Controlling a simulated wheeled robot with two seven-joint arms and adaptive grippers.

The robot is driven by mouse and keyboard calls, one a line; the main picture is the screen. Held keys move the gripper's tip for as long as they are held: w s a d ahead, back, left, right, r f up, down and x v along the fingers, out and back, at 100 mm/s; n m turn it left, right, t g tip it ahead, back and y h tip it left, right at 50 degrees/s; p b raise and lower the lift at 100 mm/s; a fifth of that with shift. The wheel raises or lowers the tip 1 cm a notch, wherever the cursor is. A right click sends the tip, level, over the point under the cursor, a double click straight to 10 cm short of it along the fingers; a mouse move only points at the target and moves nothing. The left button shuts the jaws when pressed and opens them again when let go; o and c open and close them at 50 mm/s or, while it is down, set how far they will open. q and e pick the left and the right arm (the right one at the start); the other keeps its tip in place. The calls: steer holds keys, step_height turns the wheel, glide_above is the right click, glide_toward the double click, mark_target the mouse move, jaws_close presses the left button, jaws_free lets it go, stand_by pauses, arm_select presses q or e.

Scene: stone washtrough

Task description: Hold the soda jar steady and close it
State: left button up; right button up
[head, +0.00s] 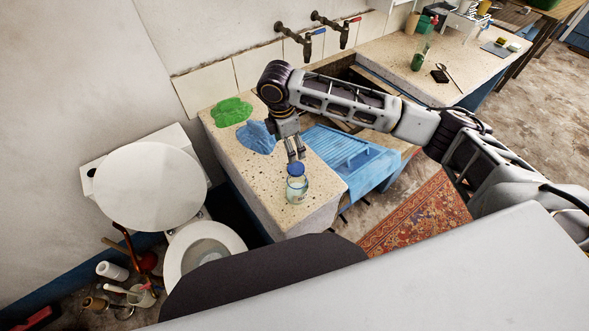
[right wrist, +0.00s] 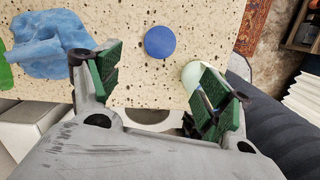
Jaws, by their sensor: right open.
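The soda jar (head: 297,190) is a small clear jar with pale contents, standing on the speckled stone ledge near its front end. The round blue lid (head: 296,169) shows just behind the jar's top in the head view. In the right wrist view, the lid (right wrist: 159,42) lies flat on the stone, apart from the jar (right wrist: 191,75), which one finger partly hides. My right gripper (head: 295,154) is open and empty, pointing down just behind the lid. Its green-padded fingers (right wrist: 165,82) are spread wide in the wrist view. My left gripper is not in view.
A blue cloth (head: 257,138) and a green cloth (head: 231,111) lie on the ledge behind my gripper. A blue washboard (head: 352,152) leans in the trough to the right. Two taps (head: 301,38) project from the wall. A toilet (head: 150,187) stands left of the ledge.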

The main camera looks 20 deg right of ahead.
glide_above(294, 169)
steer(key=shift+s+a+f, duration=0.1)
steer(key=shift+a+f, duration=0.1)
steer(key=shift+f, duration=1.45)
steer(key=shift+a+f, duration=0.2)
steer(key=shift+f, duration=1.4)
steer(key=shift+d+f, duration=0.2)
steer(key=shift+f, duration=1.15)
steer(key=shift+d+f, duration=0.15)
steer(key=shift+f, duration=1.2)
steer(key=c, duration=0.7)
